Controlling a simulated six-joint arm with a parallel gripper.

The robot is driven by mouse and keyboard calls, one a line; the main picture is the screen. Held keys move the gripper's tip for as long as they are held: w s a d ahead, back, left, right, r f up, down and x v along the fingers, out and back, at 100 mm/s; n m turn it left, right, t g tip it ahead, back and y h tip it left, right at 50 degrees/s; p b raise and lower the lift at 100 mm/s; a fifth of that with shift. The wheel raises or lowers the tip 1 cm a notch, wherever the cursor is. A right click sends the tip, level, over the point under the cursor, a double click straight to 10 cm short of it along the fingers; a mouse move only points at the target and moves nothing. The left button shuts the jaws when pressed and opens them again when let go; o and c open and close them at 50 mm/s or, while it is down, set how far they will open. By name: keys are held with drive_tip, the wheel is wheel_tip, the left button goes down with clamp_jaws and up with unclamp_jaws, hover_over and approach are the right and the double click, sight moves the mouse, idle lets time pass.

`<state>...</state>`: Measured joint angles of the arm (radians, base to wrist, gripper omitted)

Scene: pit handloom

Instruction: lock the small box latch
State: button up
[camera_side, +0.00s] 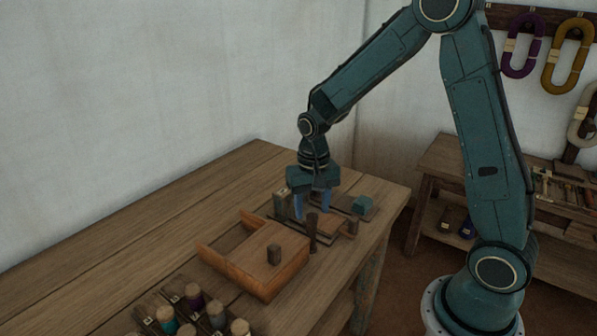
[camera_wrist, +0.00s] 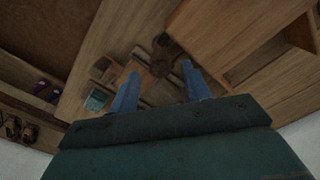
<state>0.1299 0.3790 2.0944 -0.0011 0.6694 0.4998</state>
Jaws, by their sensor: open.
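The box also shows at the upper right of the wrist view (camera_wrist: 225,35). My gripper (camera_side: 312,208) is open and points down, just beyond the box's far right side. A dark upright peg (camera_side: 312,232) stands beside the box; in the wrist view a dark post (camera_wrist: 164,48) shows ahead of and between my fingertips (camera_wrist: 160,70). I cannot tell which part is the latch.
Several capped bobbins (camera_side: 193,296) stand at the front. The table's left part is clear. A shelf with tools (camera_side: 560,185) stands behind right.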

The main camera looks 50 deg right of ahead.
drive_tip(key=shift+f, duration=0.95)
drive_tip(key=shift+c, duration=0.5)
drive_tip(key=c, duration=0.9)
